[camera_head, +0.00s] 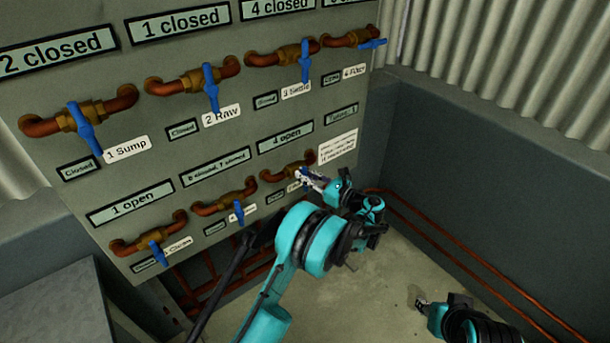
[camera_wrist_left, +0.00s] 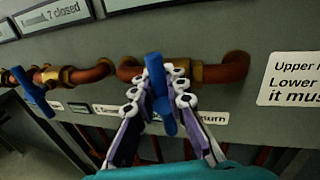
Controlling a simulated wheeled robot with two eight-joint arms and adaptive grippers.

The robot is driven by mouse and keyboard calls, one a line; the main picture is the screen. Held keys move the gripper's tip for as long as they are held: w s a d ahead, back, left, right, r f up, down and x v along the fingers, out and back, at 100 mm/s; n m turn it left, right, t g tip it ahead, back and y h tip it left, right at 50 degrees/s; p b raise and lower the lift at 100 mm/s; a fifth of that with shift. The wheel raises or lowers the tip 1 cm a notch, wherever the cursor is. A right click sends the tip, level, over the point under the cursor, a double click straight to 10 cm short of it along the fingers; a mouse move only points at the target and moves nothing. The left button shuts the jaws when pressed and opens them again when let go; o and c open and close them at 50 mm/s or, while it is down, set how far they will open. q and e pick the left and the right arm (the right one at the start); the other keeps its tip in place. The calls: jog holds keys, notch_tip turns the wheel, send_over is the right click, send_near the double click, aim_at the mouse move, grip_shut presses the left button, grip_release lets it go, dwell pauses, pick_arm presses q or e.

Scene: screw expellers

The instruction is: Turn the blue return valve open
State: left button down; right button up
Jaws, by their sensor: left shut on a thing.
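The return valve is the rightmost of the lower row, on a brown pipe (camera_head: 285,172). Its blue handle (camera_wrist_left: 155,70) points downward across the pipe in the left wrist view, above a label ending in "turn" (camera_wrist_left: 214,118). My left gripper (camera_wrist_left: 161,97) has its fingers on either side of the handle and is shut on it. In the head view my left gripper (camera_head: 308,177) covers most of this handle. My right gripper (camera_head: 422,304) is low at the right, away from the panel; its fingers are too small to read.
The grey panel (camera_head: 200,130) holds other blue-handled valves, such as 1 Sump (camera_head: 86,128) and 2 Raw (camera_head: 211,88). A neighbouring lower valve handle (camera_head: 238,212) is left of my gripper. Pipes (camera_head: 470,265) run along the right wall. Floor (camera_head: 375,290) is clear between my arms.

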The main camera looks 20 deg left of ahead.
pick_arm(q)
jog(key=n, duration=0.1)
jog(key=n+h, duration=0.1)
jog(key=n, duration=0.2)
jog(key=shift+s+a+f+p, duration=0.1)
jog(key=shift+s+a+p, duration=0.2)
jog(key=shift+s+p, duration=0.1)
jog(key=n, duration=0.1)
jog(key=n+h, duration=0.1)
jog(key=n, duration=0.2)
jog(key=shift+s+a+f+h, duration=0.2)
jog(key=shift+f+h, duration=0.1)
jog(key=n, duration=0.1)
jog(key=n+t+h, duration=0.1)
jog(key=n, duration=0.1)
jog(key=shift+s+a+f+n, duration=0.1)
jog(key=shift+s+f+n, duration=0.05)
jog(key=shift+f+n, duration=0.2)
jog(key=shift+f+n+t+h+b, duration=0.2)
jog(key=shift+n+t+h, duration=0.1)
jog(key=shift+n, duration=0.35)
jog(key=shift+f+n+t+h+b, duration=0.2)
jog(key=shift+n+t, duration=0.1)
jog(key=shift+n, duration=0.3)
jog(key=c, duration=1.5)
grip_release()
